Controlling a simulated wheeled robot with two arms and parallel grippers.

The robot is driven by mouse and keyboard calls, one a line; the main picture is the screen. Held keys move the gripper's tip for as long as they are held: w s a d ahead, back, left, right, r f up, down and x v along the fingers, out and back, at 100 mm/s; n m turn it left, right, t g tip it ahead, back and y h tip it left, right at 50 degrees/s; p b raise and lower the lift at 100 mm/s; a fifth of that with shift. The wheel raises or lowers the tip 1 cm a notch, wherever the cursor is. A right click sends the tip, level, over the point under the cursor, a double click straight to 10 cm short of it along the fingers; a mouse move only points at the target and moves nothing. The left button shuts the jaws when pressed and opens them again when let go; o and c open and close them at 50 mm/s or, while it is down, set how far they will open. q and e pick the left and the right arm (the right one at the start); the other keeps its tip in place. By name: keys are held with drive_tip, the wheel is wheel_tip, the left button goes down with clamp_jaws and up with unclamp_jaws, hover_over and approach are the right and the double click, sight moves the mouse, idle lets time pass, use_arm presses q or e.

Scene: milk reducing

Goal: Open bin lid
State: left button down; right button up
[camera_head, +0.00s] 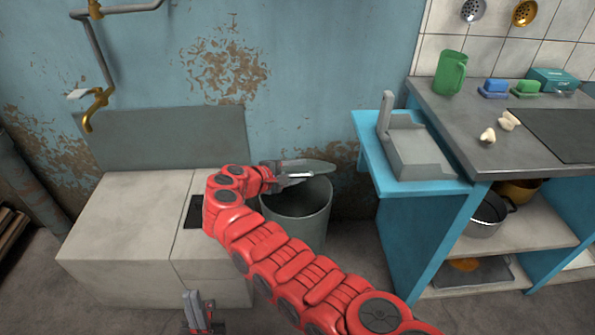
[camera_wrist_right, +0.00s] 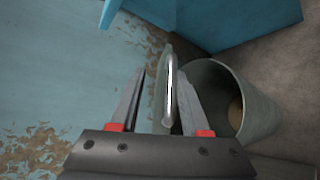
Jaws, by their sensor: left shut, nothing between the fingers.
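The grey bin (camera_head: 297,222) stands on the floor against the blue wall, and its inside is partly visible. Its lid (camera_head: 318,167) is raised and tilted up at the wall side; in the right wrist view the lid (camera_wrist_right: 171,85) shows nearly edge-on. My right gripper (camera_head: 298,176) is at the lid above the bin's mouth. In the right wrist view its fingers (camera_wrist_right: 165,85) are apart, with the lid edge between them and gaps showing. My left gripper (camera_head: 197,308) is low at the bottom of the head view, shut and empty, away from the bin.
A pale stone block (camera_head: 130,225) stands left of the bin. To the right is a blue counter (camera_head: 400,235) with a grey tray-like holder (camera_head: 420,150), a green jug (camera_head: 450,73) and sponges. A pot (camera_head: 487,213) sits on its shelf. Floor shows between bin and counter.

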drive_tip(key=p+v, duration=0.2)
drive_tip(key=v, duration=1.5)
drive_tip(key=shift+a, duration=0.2)
drive_tip(key=shift+r, duration=0.1)
